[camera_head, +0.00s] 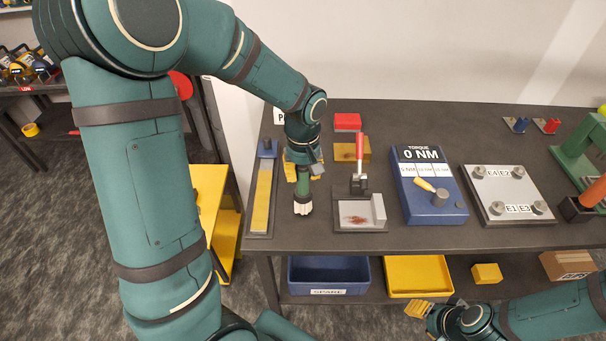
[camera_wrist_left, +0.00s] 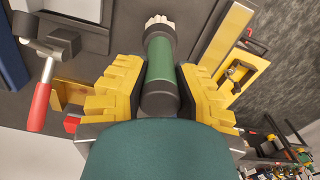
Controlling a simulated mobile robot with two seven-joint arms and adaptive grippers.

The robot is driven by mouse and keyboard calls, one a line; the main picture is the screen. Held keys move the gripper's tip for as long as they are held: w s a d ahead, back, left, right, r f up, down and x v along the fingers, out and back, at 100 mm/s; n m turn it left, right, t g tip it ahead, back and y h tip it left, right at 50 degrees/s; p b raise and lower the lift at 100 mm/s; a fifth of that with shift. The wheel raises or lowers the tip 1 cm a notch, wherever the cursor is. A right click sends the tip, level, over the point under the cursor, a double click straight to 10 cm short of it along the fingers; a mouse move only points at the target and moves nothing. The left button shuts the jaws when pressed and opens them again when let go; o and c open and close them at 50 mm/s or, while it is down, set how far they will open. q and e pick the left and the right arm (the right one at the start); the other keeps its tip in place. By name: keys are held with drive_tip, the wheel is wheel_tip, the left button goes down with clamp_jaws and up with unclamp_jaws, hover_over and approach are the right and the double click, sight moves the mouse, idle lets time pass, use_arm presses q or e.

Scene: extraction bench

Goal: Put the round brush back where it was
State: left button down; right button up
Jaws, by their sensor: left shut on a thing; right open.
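The round brush has a green handle with black ends and pale bristles; it shows in the head view (camera_head: 303,190) and in the left wrist view (camera_wrist_left: 168,62). My left gripper (camera_head: 303,169) has its yellow fingers on both sides of the handle and is shut on it. In the left wrist view the gripper (camera_wrist_left: 163,88) has the brush between its pads, bristle end away from the palm. In the head view the bristles point down at the bench; whether they touch it I cannot tell. My right gripper (camera_head: 424,309) is open and empty, low in front of the bench.
On the dark bench (camera_head: 290,226), a long yellow strip holder (camera_head: 262,195) lies left of the brush. A red-handled clamp fixture (camera_head: 360,212) stands right of it, a yellow-brown block (camera_head: 350,149) behind. Further right are a blue torque tester (camera_head: 430,190) and a bolt plate (camera_head: 510,192).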

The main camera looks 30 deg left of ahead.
use_arm(q)
drive_tip(key=shift+w+f, duration=0.1)
drive_tip(key=shift+f, duration=0.3)
drive_tip(key=c, duration=1.2)
unclamp_jaws()
drive_tip(key=shift+f, duration=0.2)
drive_tip(key=o, duration=0.3)
drive_tip(key=shift+o, duration=0.2)
drive_tip(key=shift+r, duration=0.15)
drive_tip(key=shift+r, duration=0.3)
wheel_tip(320, 180, up, 12)
drive_tip(key=shift+f+p, duration=0.2)
drive_tip(key=shift+p, duration=0.2)
